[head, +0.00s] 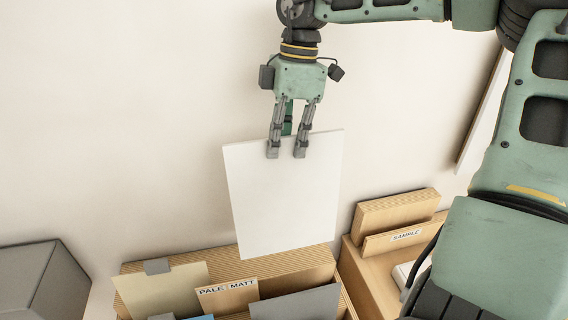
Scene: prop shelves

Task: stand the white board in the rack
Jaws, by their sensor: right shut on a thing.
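The white board (283,195) hangs upright, slightly tilted, in the head view. My right gripper (287,150) is shut on its top edge. The rack (290,262) is a ribbed tan box below, with several boards standing in it. The white board's lower edge overlaps the rack's back part in the picture; I cannot tell whether it is inside or above it. A card reading "PALE MATT" (227,296) stands in the rack, between a cream board (160,288) at left and a grey board (297,304) at front right. My left gripper is not in view.
A dark grey box (40,280) stands at the lower left. Right of the rack is a wooden box (362,270) with a "SAMPLE" label (406,235). A blue item shows at the bottom edge.

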